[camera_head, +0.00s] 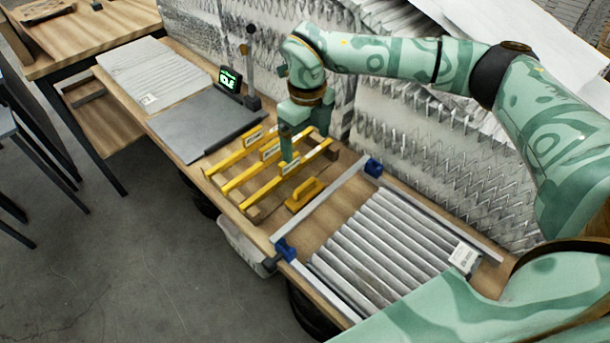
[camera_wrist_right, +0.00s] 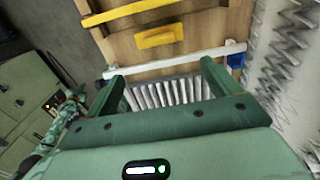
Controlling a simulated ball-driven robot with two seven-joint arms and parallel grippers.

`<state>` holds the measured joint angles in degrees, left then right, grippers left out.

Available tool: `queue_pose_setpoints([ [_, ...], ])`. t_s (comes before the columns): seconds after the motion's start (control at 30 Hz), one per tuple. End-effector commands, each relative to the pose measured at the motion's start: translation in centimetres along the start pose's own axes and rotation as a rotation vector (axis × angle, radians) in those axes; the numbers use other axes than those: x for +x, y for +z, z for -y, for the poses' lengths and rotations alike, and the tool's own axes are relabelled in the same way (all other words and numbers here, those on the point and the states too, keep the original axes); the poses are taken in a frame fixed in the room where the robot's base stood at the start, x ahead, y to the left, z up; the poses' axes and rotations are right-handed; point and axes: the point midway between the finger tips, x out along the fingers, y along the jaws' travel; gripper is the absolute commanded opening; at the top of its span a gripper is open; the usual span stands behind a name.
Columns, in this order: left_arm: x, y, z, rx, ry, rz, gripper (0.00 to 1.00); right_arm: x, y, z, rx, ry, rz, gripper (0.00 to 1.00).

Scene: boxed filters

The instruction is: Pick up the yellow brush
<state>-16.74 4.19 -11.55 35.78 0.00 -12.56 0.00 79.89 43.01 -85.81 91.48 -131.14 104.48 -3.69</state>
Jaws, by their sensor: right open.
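The yellow brush (camera_head: 304,194) lies on the workbench between the yellow bars and the pleated filter. It also shows in the right wrist view (camera_wrist_right: 160,37), beyond the fingertips. My right gripper (camera_head: 287,152) hangs above the yellow bars, up and left of the brush in the head view and apart from it. In the wrist view its two fingers (camera_wrist_right: 160,78) are spread, with nothing held between them.
Yellow bars (camera_head: 241,179) lie left of the brush. A pleated filter (camera_head: 375,246) with a metal clamp bar (camera_head: 325,209) and blue ends lies to the right. A grey plate (camera_head: 204,126) and a small lit display (camera_head: 230,79) are farther left. Upright filter panels (camera_head: 425,130) line the back.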

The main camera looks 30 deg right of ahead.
Motion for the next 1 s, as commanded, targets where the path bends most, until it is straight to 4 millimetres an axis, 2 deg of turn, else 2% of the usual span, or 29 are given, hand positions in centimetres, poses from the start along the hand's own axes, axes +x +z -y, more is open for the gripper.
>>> queue_pose_setpoints([
  [0.4, 0.3, 2.1, 0.4, 0.004, -0.004, 0.032, 0.0, 9.2, -0.1, 0.0, 0.001, -0.004, -0.005, 0.89],
  [0.7, 0.5, 0.8, 0.4, 0.002, -0.005, 0.012, 0.0, 12.2, 0.0, -0.1, 0.0, -0.003, -0.005, 0.89],
  [0.9, 0.7, 0.8, 0.3, 0.001, -0.003, 0.012, 0.0, 15.3, 0.2, -0.1, 0.002, -0.004, -0.003, 0.89],
  [1.0, 0.7, 0.9, 0.2, 0.0, -0.003, 0.012, 0.0, 15.9, 0.3, -0.1, 0.001, -0.004, -0.002, 0.89],
])
